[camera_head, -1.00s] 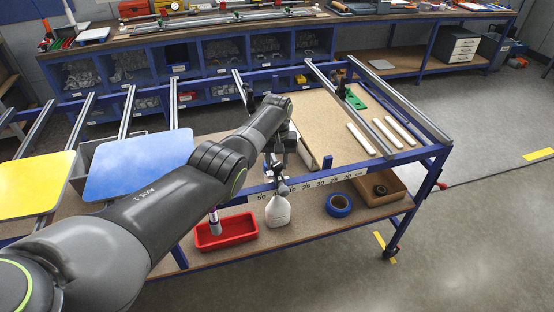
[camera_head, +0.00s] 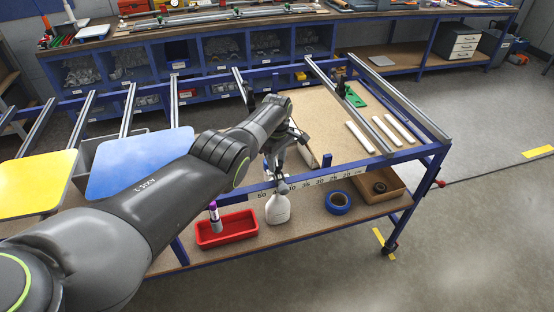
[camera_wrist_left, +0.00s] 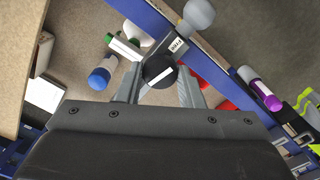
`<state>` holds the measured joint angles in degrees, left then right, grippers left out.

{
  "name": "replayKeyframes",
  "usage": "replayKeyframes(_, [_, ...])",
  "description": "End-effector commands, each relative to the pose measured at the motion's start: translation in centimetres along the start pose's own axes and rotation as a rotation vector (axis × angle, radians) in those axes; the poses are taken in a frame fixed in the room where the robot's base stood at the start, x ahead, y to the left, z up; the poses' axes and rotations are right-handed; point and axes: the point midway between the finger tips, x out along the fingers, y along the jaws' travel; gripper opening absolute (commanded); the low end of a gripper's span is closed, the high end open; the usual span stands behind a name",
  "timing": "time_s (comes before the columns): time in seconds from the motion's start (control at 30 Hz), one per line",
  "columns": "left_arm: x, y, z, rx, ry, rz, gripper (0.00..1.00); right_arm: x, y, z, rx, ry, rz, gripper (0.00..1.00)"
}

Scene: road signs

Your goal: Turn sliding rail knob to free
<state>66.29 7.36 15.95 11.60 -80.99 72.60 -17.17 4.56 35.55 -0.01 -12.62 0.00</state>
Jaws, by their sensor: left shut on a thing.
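My left gripper (camera_wrist_left: 160,88) is at the front rail of the blue-framed table. In the left wrist view its two fingers sit on either side of a round black knob (camera_wrist_left: 158,68) and are shut on it. A dark bar with a small white label (camera_wrist_left: 177,46) runs from the knob to a grey ball end (camera_wrist_left: 198,14). The label's wording is too small to read. In the head view my left gripper (camera_head: 281,180) is tilted beside the ruler strip (camera_head: 310,183), and the arm hides most of the knob area.
Below on the lower shelf are a red tray (camera_head: 240,226), a purple-capped bottle (camera_head: 215,217), a white spray bottle (camera_head: 278,209) and a blue tape roll (camera_head: 338,197). Blue (camera_head: 120,180) and yellow (camera_head: 38,180) sign panels lie left.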

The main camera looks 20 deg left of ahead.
Motion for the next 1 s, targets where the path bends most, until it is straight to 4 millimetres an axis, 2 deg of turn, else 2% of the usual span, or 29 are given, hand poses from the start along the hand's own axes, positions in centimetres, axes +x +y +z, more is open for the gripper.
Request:
replayKeyframes(0.4, [-0.09, 0.07, -0.02, -0.185, 0.001, 0.002, 0.11, -0.16, -0.07, -0.02, 0.000, 0.000, -0.001, 0.36])
replayKeyframes(0.97, [-0.11, 0.08, -0.03, -0.211, 0.001, 0.003, 0.11, -0.17, -0.05, 0.00, 0.000, 0.000, -0.001, 0.36])
replayKeyframes(1.0, [-0.11, 0.08, -0.03, -0.211, 0.001, 0.003, 0.39, -0.17, -0.05, 0.00, 0.000, 0.000, -0.001, 0.36])
